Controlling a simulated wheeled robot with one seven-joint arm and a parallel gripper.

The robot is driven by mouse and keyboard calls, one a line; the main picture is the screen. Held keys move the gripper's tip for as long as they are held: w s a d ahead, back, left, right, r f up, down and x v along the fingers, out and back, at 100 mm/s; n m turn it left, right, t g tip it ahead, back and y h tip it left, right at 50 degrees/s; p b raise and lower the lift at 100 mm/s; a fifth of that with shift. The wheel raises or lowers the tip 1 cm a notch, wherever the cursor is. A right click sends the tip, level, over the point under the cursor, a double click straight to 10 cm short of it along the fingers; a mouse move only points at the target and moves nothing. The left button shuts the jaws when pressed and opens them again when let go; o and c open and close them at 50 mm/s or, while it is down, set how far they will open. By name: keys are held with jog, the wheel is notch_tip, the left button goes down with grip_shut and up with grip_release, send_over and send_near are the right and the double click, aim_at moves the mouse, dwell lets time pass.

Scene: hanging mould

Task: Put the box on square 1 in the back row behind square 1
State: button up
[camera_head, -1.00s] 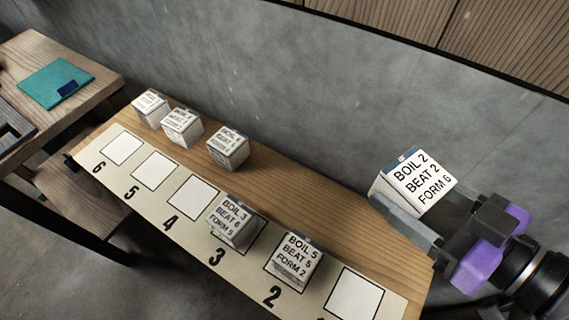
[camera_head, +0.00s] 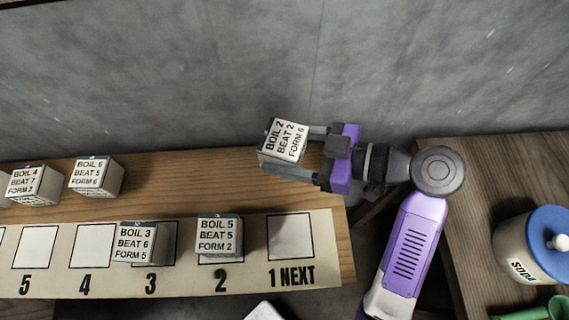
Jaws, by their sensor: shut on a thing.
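My gripper (camera_head: 300,152) is shut on a white box (camera_head: 283,141) marked BOIL 2, BEAT 2, FORM 6. The box is over the back part of the wooden board, behind square 1 in the picture and tilted a little. I cannot tell whether it touches the board. Square 1 (camera_head: 289,237), marked "1 NEXT", is bare. A BOIL 5 box (camera_head: 218,238) stands on square 2, and a BOIL 3 box (camera_head: 133,243) on the left part of square 3. In the back row stand a BOIL 6 box (camera_head: 97,176) and a BOIL 4 box (camera_head: 35,185).
The wooden board (camera_head: 180,180) is clear between the BOIL 6 box and the held box. A grey wall (camera_head: 150,80) rises behind. At right, a table (camera_head: 465,180) holds a SODA jar (camera_head: 520,250) with a blue lid and green things.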

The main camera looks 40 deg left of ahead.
notch_tip(320, 180, down, 8)
jog(key=shift+f, duration=0.15)
dwell(0.3)
jog(key=shift+f, duration=0.1)
jog(key=o, duration=1.7)
jog(key=shift+d+r, duration=0.1)
jog(key=shift+r, duration=0.1)
jog(key=b+v, duration=0.1)
jog(key=v, duration=1.1)
jog(key=shift+b, duration=0.3)
